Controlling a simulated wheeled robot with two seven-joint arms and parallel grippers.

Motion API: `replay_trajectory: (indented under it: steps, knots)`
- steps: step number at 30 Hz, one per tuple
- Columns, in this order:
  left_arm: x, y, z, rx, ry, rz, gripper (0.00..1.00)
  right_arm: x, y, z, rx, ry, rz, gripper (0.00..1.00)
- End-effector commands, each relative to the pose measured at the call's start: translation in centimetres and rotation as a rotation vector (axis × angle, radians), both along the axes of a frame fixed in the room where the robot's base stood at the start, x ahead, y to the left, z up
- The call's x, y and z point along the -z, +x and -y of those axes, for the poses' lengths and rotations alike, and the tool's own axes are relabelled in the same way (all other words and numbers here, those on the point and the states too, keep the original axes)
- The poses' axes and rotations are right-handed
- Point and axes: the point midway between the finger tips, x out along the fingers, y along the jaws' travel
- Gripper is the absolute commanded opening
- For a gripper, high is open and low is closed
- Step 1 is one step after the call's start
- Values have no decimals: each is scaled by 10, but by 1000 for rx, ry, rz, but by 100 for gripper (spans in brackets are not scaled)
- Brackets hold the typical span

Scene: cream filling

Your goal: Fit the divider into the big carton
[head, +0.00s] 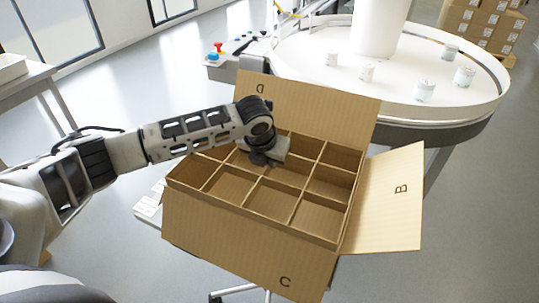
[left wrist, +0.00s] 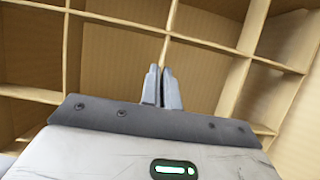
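The big carton (head: 240,245) stands open, with flaps marked D, B and C folded outward. The brown grid divider (head: 252,190) sits inside its walls, its top edges close to the carton's rim, and cells show between its crossing walls. How deep it sits I cannot tell. My left gripper (head: 262,160) is over the divider's back middle, pointing down, fingertips hidden in the head view. In the left wrist view, the two fingers (left wrist: 162,87) are nearly together, with a thin wall of the divider (left wrist: 203,40) running into the gap between them. My right gripper is not in view.
A round white conveyor table (head: 420,112) with several white cans stands behind on the right. A pallet of stacked cartons (head: 483,25) is at the far right. A white table (head: 30,85) stands at the left. Grey floor is clear to the right.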

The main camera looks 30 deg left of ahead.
Motion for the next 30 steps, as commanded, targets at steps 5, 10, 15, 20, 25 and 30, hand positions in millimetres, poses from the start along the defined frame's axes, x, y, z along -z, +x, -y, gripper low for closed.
replay_trajectory:
  steps: [5, 10, 15, 20, 25, 30]
  knots:
    - [14, 0, 0, 0, 0, 0, 0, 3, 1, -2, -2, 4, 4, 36]
    - [26, 0, 0, -1, 0, 0, 0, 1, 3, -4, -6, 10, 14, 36]
    - [38, 0, 0, -1, 0, -1, 0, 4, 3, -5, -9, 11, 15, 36]
    - [49, 0, 0, 0, -1, 0, 0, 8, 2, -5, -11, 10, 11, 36]
    - [62, 0, 0, 0, 0, -1, 0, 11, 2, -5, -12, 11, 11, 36]
    - [73, 0, 0, 0, -1, 0, 0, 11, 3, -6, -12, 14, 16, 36]
